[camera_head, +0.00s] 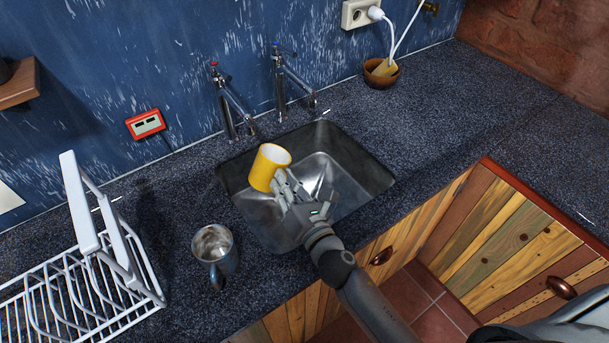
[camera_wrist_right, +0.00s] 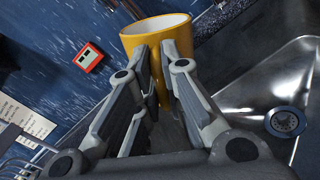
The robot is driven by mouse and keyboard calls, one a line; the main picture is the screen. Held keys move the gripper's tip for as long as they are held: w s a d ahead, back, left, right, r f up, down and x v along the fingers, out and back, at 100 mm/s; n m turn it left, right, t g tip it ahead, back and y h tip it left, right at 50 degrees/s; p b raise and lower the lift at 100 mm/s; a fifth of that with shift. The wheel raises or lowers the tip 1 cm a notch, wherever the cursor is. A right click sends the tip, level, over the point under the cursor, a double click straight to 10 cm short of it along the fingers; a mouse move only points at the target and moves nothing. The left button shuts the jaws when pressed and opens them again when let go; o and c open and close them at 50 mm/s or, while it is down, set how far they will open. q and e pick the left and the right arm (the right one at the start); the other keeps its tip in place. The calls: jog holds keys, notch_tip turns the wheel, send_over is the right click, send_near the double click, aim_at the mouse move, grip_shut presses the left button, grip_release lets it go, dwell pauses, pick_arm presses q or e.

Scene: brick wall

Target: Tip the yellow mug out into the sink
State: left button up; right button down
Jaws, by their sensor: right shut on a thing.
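The yellow mug (camera_head: 268,167) is in the grasp of my right gripper (camera_head: 284,184), which is shut on its side. The mug is above the left part of the metal sink (camera_head: 345,165), tilted a little with its white inside partly showing. In the right wrist view the mug (camera_wrist_right: 158,38) stands between the two fingers (camera_wrist_right: 160,75), its rim at the top. Its contents cannot be seen. The sink's drain (camera_wrist_right: 285,122) shows at the right of that view. My left gripper is not in view.
A blue-grey mug (camera_head: 214,252) stands on the counter left of the sink. A white dish rack (camera_head: 85,290) is at the lower left. Two taps (camera_head: 232,105) rise behind the sink. A brown bowl (camera_head: 380,73) sits at the back right. The counter right of the sink is clear.

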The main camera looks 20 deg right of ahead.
jog(key=shift+d+f+m+b, duration=0.2)
jog(key=shift+d+m+b, duration=0.1)
jog(key=shift+d+b, duration=0.05)
jog(key=m, duration=0.1)
jog(key=d+m, duration=0.1)
jog(key=m, duration=0.2)
jog(key=shift+w+d+f, duration=0.1)
jog(key=shift+w+d, duration=0.05)
jog(key=shift+w, duration=0.1)
jog(key=shift+f+m, duration=0.1)
jog(key=shift+m, duration=0.2)
jog(key=shift+d+r+m+p, duration=0.15)
jog(key=shift+r+m+p, duration=0.25)
jog(key=shift+m, duration=0.5)
jog(key=shift+f, duration=0.1)
jog(key=shift+d+f+m, duration=0.1)
jog(key=shift+d+m, duration=0.05)
jog(key=shift+m, duration=0.15)
jog(key=shift+w+d+f+m+b, duration=0.15)
jog(key=shift+f+m+b, duration=0.1)
jog(key=shift+m+b, duration=0.35)
